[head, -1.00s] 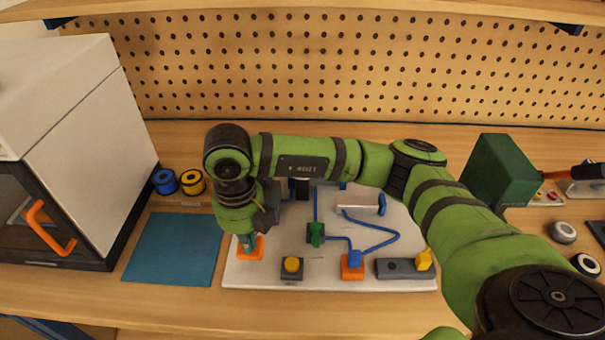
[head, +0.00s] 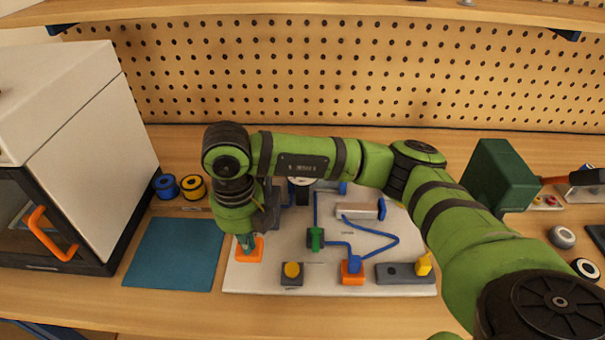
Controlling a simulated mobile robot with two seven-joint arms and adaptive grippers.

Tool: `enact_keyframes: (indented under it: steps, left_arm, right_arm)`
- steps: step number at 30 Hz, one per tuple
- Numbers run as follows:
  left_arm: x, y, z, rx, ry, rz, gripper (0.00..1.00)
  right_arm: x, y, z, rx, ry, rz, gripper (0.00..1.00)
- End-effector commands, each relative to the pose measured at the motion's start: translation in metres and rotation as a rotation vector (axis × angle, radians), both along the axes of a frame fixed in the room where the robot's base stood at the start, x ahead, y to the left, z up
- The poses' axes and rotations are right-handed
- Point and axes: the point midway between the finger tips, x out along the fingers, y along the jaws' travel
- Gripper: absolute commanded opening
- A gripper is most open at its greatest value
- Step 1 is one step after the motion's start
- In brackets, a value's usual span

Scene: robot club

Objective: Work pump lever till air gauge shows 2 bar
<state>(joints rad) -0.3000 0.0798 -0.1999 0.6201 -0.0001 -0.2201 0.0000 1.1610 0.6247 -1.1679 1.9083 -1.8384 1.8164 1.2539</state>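The white pneumatic board (head: 330,283) lies on the bench. My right gripper (head: 246,244) points down over an orange block (head: 250,254) at the board's lower left corner, its fingertips at or just above the block. I cannot tell whether they touch or grip anything there; the arm hides what is behind. The lower edge of a white round part, perhaps the air gauge (head: 300,182), shows under my forearm; its dial cannot be read. No pump lever can be made out for certain. My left gripper is not in view.
The board also bears a yellow button (head: 292,269), a green valve (head: 315,239), a blue-topped orange block (head: 353,278), a cylinder (head: 359,210), a yellow switch (head: 424,263) and blue tubing. A white printer (head: 80,130) stands left, a dark green box (head: 497,178) right. A teal mat (head: 175,255) lies clear.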

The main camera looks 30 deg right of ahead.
Motion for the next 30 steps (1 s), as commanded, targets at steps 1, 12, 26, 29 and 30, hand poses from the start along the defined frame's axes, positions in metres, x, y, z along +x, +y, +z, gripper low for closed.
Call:
enact_keyframes:
  steps: [1, 12, 26, 29, 30]
  left_arm:
    - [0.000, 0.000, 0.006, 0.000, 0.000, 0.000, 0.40]
    - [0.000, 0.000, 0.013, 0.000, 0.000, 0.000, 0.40]
    - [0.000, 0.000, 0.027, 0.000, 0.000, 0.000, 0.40]
    - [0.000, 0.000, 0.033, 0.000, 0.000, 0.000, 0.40]
    - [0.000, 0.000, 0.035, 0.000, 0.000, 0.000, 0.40]
  right_arm:
    - [0.000, 0.000, 0.009, 0.000, -0.001, 0.000, 0.00]
    - [0.000, 0.000, 0.023, -0.001, 0.001, 0.000, 0.00]
    - [0.000, 0.000, 0.049, 0.000, -0.002, 0.001, 0.00]
    - [0.000, 0.000, 0.059, -0.001, -0.002, 0.001, 0.00]
    - [0.000, 0.000, 0.063, -0.001, -0.001, 0.001, 0.00]
